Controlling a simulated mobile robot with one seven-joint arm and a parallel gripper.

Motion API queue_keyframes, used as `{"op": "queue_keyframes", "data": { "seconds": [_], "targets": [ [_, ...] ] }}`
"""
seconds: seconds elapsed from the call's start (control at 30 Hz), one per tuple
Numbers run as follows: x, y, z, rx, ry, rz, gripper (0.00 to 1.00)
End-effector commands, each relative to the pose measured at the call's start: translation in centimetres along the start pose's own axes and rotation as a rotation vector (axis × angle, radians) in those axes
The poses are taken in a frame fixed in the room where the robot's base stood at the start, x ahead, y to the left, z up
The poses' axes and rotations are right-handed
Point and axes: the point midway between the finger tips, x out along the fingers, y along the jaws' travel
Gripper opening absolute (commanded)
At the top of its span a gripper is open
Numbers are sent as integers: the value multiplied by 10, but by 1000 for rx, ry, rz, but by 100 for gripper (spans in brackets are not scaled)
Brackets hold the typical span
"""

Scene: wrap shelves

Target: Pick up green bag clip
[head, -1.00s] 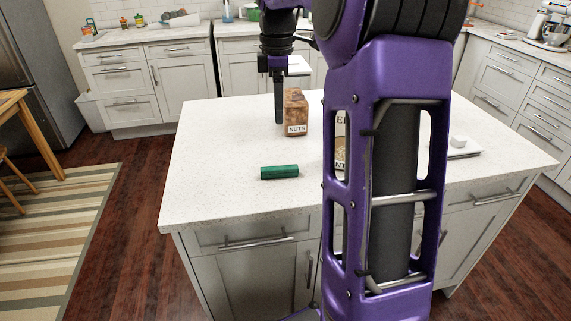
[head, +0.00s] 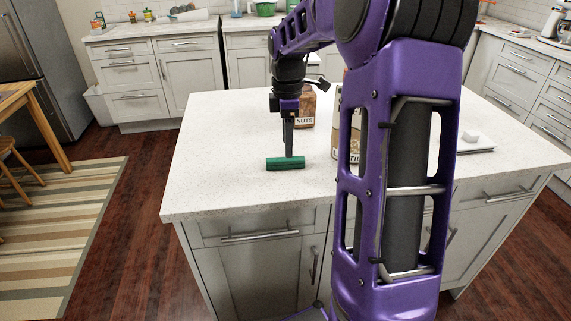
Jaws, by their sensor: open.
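The green bag clip (head: 285,164) lies flat on the white speckled island counter (head: 215,160), near its front edge. It is a short dark green bar lying left to right. My gripper (head: 289,152) points straight down at the clip. Its fingers reach to the clip's back edge or just above it. From this side the fingers overlap in one dark line, so the gap between them is hidden. I cannot tell whether they touch the clip. The gripper is open and holds nothing.
A labelled package (head: 347,130) is partly hidden behind my arm. A white object (head: 470,137) lies on a flat tray or board at right. The counter's left side is clear.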

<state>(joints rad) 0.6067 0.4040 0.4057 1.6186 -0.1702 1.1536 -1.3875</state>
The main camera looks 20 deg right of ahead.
Motion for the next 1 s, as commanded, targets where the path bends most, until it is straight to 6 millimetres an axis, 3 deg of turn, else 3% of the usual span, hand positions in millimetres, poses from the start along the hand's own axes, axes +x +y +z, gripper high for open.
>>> {"op": "queue_keyframes", "data": {
  "seconds": [0.3, 0.57, 0.93, 1.0],
  "targets": [
    [44, 0, -5, 0, 0, -3, 62],
    [49, 1, -5, 1, 0, 1, 62],
    [49, 1, -5, 1, 0, 1, 0],
    [49, 1, -5, 1, 0, 1, 0]
  ]
}}
